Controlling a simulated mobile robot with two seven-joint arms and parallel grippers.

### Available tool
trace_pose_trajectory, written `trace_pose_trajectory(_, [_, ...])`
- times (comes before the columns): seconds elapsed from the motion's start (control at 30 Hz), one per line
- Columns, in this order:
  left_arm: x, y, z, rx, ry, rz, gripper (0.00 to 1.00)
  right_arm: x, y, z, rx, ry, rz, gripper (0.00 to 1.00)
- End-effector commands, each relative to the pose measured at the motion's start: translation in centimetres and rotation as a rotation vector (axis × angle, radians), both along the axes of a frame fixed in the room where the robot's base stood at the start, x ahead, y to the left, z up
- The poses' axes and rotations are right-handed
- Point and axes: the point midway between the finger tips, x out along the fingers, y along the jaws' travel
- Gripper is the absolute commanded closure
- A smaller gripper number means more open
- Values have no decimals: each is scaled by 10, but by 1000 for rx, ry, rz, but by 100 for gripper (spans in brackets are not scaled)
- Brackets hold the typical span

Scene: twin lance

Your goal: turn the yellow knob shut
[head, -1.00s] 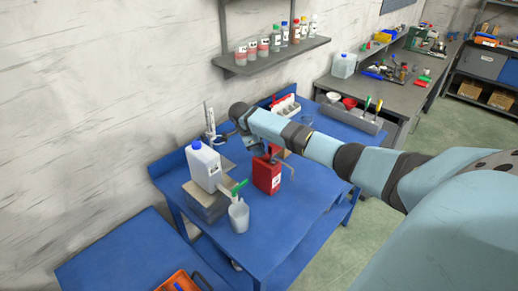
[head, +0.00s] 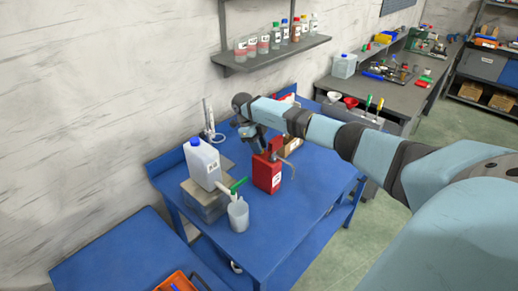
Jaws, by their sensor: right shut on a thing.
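My right gripper (head: 260,149) reaches down to the top of a red can (head: 267,175) on the blue table. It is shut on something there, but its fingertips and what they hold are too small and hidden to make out. I cannot pick out a yellow knob; it may be hidden by the gripper. The red can stands upright, with a red part (head: 276,146) rising at its top and a thin grey bent piece (head: 291,167) at its right side. My left gripper is not in view.
A white jug (head: 203,164) with a blue cap stands on a grey block, left of the can. Its green-handled tap (head: 238,185) is over a translucent beaker (head: 238,215). A grey stand (head: 208,120) is behind. The front right tabletop is clear.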

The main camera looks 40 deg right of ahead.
Motion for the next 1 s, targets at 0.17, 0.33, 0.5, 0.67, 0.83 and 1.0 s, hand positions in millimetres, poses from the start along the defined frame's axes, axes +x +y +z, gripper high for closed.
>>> trace_pose_trajectory(0.17, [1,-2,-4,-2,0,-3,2,0,-2,-1,-1,0,-167,98])
trace_pose_trajectory(0.33, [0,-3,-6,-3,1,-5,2,0,-3,0,-2,1,-330,98])
trace_pose_trajectory(0.5, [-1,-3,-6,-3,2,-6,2,0,-4,1,0,0,-490,98])
trace_pose_trajectory(0.67, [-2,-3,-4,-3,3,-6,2,0,-5,1,0,0,-638,98])
trace_pose_trajectory(0.83, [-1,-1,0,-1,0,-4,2,-1,-6,1,-1,1,-775,98])
trace_pose_trajectory(1.0, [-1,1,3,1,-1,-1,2,-1,-6,1,-1,1,-881,98])
